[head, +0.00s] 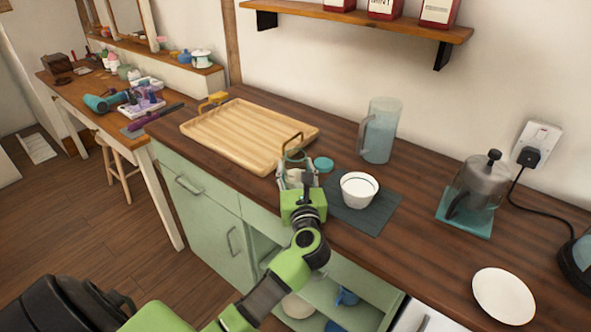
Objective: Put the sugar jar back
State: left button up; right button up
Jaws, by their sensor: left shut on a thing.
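My left gripper (297,176) reaches over the front of the wooden counter and is shut on a small clear glass jar (294,160) with pale contents, which looks like the sugar jar. The gripper hides much of the jar, and I cannot tell whether its base touches the counter. A round teal lid (323,164) lies on the counter just right of the jar. The jar is beside the right end of a wooden tray (245,132), close to its metal handle. My right gripper is not in view.
A white bowl (359,189) stands on a dark mat (362,214) right of the gripper. A pitcher (379,130) stands behind. A French press (478,185), a white plate (503,295) and a kettle (578,262) are further right. A wall shelf (365,20) holds red-and-white tins. The tray is empty.

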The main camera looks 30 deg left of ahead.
pick_arm(q)
jog(key=o, duration=1.4)
jog(key=shift+f, duration=0.1)
jog(key=shift+r, duration=0.2)
jog(key=v, duration=1.1)
jog(key=shift+d+f, duration=0.1)
jog(key=shift+s+d, duration=0.25)
jog(key=shift+s, duration=0.1)
